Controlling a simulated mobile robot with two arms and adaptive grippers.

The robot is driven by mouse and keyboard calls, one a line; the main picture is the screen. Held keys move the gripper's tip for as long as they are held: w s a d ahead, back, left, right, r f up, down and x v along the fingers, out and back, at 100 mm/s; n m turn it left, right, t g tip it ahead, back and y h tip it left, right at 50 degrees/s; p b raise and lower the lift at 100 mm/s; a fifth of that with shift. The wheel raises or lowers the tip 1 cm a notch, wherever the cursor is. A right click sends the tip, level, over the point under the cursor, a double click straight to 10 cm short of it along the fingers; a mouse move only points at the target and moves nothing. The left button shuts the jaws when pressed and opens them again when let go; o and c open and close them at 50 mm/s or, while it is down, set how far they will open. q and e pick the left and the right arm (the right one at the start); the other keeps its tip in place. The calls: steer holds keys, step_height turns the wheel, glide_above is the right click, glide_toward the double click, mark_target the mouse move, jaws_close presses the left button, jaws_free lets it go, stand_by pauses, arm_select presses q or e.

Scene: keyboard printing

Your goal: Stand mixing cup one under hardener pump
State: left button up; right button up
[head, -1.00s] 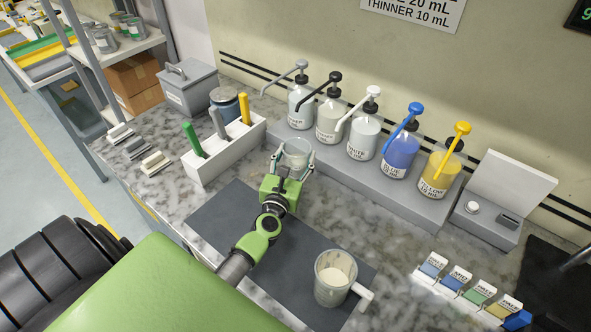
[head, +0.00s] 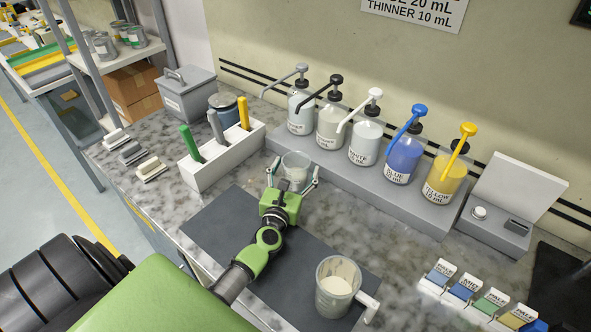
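A small translucent cup (head: 295,168) stands upright in front of the pump plinth, near its left half. My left gripper (head: 294,177) is around it, one finger on each side; the fingers look spread, with slim gaps to the cup. Pump bottles stand in a row on the grey plinth: a grey-topped one (head: 301,115), a black-topped one (head: 331,128), a white-topped one (head: 364,145), a blue one (head: 401,163) and a yellow one (head: 443,182). The black pump's spout tip is above and behind the cup. The leftmost labels are too small to read. My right gripper is out of view.
A larger handled cup (head: 337,288) with pale contents stands on the dark mat (head: 215,232). A white holder (head: 232,155) with coloured handles is left of my gripper. A scale-like device (head: 492,228) and labelled colour cards (head: 478,294) are at right.

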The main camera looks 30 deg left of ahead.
arm_select(q)
steer(key=shift+r, duration=0.2)
steer(key=shift+s+d+f, duration=0.15)
steer(key=shift+s, duration=0.15)
steer(key=b+v, duration=0.2)
steer(key=v, duration=0.8)
steer(key=shift+s, duration=0.3)
steer(key=shift+s+d, duration=0.2)
steer(key=shift+s, duration=0.2)
